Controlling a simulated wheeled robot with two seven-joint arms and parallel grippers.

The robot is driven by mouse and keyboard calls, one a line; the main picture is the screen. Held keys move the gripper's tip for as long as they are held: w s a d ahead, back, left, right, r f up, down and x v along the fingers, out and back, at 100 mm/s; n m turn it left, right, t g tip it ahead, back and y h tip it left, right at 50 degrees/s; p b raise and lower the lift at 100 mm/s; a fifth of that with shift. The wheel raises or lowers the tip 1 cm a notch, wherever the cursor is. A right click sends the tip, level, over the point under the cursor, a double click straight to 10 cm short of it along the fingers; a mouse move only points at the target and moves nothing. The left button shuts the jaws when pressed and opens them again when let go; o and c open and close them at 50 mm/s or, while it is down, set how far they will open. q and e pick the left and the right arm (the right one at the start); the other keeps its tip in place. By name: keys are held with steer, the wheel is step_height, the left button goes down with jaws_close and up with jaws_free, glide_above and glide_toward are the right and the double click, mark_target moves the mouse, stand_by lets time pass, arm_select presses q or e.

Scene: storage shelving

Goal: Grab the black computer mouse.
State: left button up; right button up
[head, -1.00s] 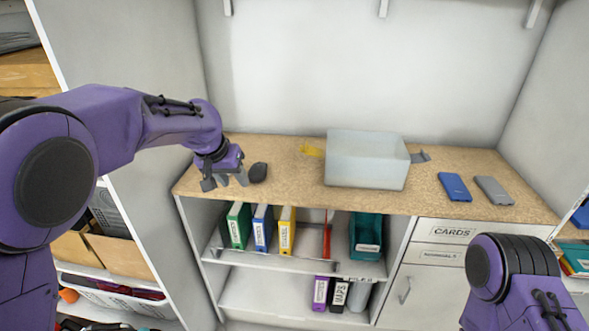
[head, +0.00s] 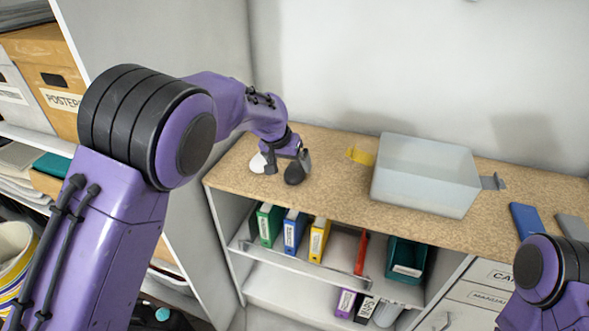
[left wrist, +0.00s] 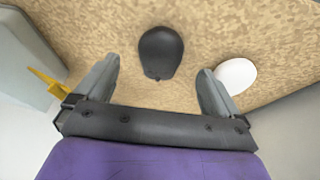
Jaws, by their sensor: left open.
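The black computer mouse (head: 294,174) lies on the speckled brown countertop (head: 335,187) near its left end. In the left wrist view the black mouse (left wrist: 160,52) lies ahead of the fingertips, roughly centred between them. A white mouse (head: 258,163) lies to its left in the head view; it shows to the right in the left wrist view (left wrist: 235,75). My left gripper (head: 285,164) is open and empty. Its fingers (left wrist: 158,78) are spread, with the right one close to the white mouse. My right gripper is out of view; only part of that arm shows at lower right.
A translucent bin (head: 425,178) stands right of the mice, with a yellow object (head: 360,156) beside it. A blue item (head: 527,219) and a grey item (head: 572,227) lie farther right. Binders (head: 294,231) stand on the shelf below. A grey wall panel bounds the counter's left end.

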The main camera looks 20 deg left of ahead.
mark_target(294, 169)
arm_select(q)
steer(key=x, duration=0.2)
steer(key=p+x, duration=0.1)
steer(key=x, duration=0.2)
steer(key=shift+w, duration=0.5)
steer(key=shift+s+r, duration=0.25)
steer(key=shift+s, duration=0.1)
steer(key=shift+w, duration=0.1)
steer(key=c, duration=1.2)
